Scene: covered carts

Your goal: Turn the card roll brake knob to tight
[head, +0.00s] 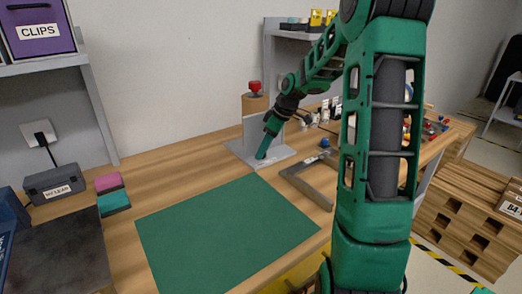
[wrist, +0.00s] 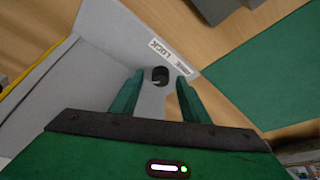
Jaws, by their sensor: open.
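The card roll stand is a grey upright plate on a flat grey base (head: 284,153), with a brown roll (head: 256,103) behind the plate and a red knob (head: 254,86) on top. My gripper (head: 263,155) points down at the base in front of the upright. In the wrist view, a small dark round knob (wrist: 159,73) with a light mark sits between the tips of my open gripper (wrist: 161,77). A gap shows on both sides of it; I cannot tell its depth between the fingers. A white label (wrist: 169,54) beside it appears to read LOCK, upside down, plus smaller unreadable text.
A green mat (head: 225,235) lies in front of the stand. A grey angled frame (head: 305,183) with a blue knob (head: 325,143) is to the right. Pink (head: 108,182) and teal (head: 114,203) blocks and a dark grey box (head: 54,184) stand left. Bare wood lies between.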

